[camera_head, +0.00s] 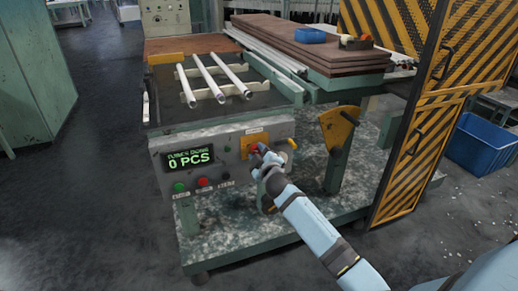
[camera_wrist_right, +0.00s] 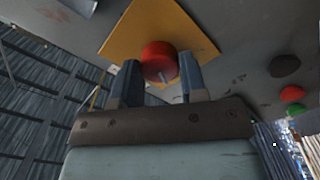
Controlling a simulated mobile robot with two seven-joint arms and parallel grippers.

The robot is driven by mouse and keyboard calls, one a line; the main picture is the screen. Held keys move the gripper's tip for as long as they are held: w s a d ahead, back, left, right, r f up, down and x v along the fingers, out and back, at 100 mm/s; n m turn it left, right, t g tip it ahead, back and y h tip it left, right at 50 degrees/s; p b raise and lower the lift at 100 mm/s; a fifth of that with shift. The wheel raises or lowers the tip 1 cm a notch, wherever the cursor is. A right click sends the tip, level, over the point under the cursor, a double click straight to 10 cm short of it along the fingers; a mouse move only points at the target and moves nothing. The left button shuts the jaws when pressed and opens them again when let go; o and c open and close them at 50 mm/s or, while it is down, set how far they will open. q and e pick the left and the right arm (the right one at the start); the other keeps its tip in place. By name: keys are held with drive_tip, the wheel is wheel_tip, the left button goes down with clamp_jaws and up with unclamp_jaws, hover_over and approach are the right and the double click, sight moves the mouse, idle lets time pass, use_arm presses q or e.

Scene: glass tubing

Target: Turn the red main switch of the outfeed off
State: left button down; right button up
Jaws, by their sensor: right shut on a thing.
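The red main switch (camera_wrist_right: 158,60) is a round red knob on a yellow plate (camera_wrist_right: 196,25), set in the grey front panel of the outfeed (camera_head: 225,145). In the head view the yellow plate (camera_head: 246,142) shows, with the knob mostly hidden behind my right gripper (camera_head: 262,157). In the right wrist view my right gripper (camera_wrist_right: 157,76) has one finger on each side of the knob and is shut on it. My left gripper is not in view.
The panel also has a green button (camera_head: 180,187), a red button (camera_head: 203,182), a black knob (camera_head: 226,176) and a display reading "0 PCS" (camera_head: 190,159). Several glass tubes (camera_head: 212,80) lie above. A striped yellow-black guard (camera_head: 425,120) stands at right.

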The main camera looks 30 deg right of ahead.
drive_tip(key=n+p, duration=0.2)
drive_tip(key=n, duration=0.3)
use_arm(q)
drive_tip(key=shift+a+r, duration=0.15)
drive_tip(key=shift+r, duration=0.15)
use_arm(e)
drive_tip(key=shift+n, duration=0.3)
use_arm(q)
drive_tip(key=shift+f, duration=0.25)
use_arm(e)
drive_tip(key=o, duration=0.9)
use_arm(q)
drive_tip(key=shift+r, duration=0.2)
use_arm(e)
drive_tip(key=shift+s+a+f, duration=0.1)
drive_tip(key=shift+s+a, duration=0.05)
drive_tip(key=shift+s, duration=0.3)
use_arm(q)
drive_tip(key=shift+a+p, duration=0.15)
drive_tip(key=shift+p, duration=0.45)
use_arm(e)
drive_tip(key=v, duration=1.3)
